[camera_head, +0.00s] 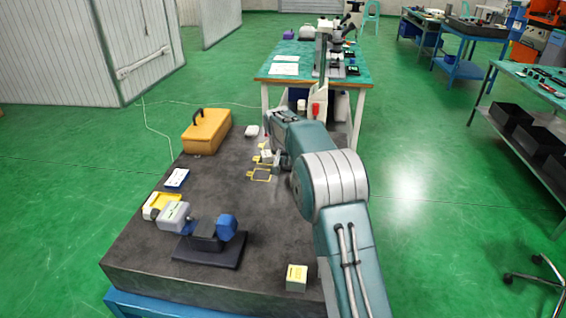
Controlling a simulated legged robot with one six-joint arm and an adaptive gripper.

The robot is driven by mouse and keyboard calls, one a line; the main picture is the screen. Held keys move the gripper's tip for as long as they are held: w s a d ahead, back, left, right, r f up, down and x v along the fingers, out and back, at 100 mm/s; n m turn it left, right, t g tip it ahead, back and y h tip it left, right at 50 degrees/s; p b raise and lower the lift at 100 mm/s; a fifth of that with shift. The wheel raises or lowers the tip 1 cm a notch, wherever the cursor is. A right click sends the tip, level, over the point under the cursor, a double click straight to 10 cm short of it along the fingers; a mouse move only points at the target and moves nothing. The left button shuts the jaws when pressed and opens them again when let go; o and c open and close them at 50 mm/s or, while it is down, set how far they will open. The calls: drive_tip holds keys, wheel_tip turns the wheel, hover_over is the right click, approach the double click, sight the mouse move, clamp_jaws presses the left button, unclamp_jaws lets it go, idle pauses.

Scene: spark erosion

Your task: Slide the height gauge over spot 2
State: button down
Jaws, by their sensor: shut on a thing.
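My gripper (277,161) is low over the far part of the dark granite table (150,240), shut on a small pale thing (266,156). That thing seems to be the base of the height gauge, but it is small and partly hidden, so I cannot be sure. It stands at or over a yellow-marked spot. A nearer yellow square outline (260,174) is empty, with a small yellow tab at its left. The spot numbers are too small to read. My arm hides the table's right part.
An orange case (206,132) stands at the far left of the table. The middle is clear.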

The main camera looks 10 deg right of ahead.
drive_tip(key=shift+a, duration=0.1)
drive_tip(key=c, duration=1)
unclamp_jaws()
drive_tip(key=shift+o, duration=0.2)
drive_tip(key=v, duration=1.2)
drive_tip(key=shift+a+f, duration=0.1)
